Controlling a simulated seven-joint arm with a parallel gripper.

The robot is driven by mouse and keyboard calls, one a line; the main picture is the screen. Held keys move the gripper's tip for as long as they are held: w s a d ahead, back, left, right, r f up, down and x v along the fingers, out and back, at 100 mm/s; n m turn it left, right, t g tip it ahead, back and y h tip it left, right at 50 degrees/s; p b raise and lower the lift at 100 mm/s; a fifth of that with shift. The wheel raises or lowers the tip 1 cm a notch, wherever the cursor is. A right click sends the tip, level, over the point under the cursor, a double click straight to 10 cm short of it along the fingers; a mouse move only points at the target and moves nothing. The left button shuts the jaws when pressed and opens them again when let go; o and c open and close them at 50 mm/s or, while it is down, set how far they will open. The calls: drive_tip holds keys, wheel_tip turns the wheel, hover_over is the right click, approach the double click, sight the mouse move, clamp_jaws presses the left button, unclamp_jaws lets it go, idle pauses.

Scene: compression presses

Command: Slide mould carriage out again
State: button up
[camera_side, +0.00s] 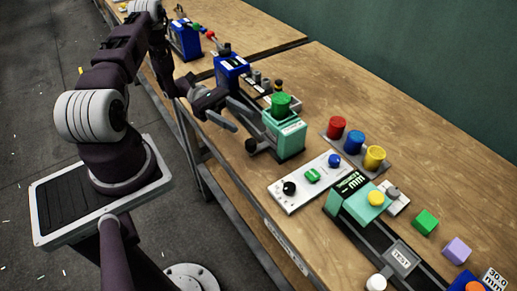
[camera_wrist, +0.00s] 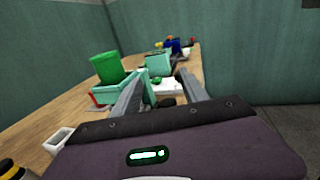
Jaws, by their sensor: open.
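A teal press (camera_side: 285,135) with a green cylinder (camera_side: 281,103) on top stands near the bench's front edge. A dark knob (camera_side: 251,146) sticks out from its front side on a dark bar; I take it for the carriage handle. The carriage itself is mostly hidden, and I cannot tell how far in it sits. My gripper (camera_side: 249,127) is open, its fingers pointing towards the press beside the knob. In the wrist view, the press (camera_wrist: 113,90) is left of my fingers, and a dark round knob (camera_wrist: 165,103) shows between them, apparently untouched.
A white panel (camera_side: 312,180) with knobs and a green button lies right of the press. Red (camera_side: 336,128), blue and yellow cylinders stand behind it. A blue device (camera_side: 231,68) stands beyond my gripper. Free bench lies at the back right.

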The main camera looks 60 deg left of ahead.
approach(255, 147)
drive_tip(key=x, duration=0.3)
drive_tip(key=shift+w+d, duration=0.1)
drive_tip(key=shift+d, duration=0.25)
drive_tip(key=x, duration=0.7)
drive_tip(key=shift+w+d+f, duration=0.15)
drive_tip(key=shift+d+f, duration=0.05)
drive_tip(key=shift+d, duration=0.05)
clamp_jaws()
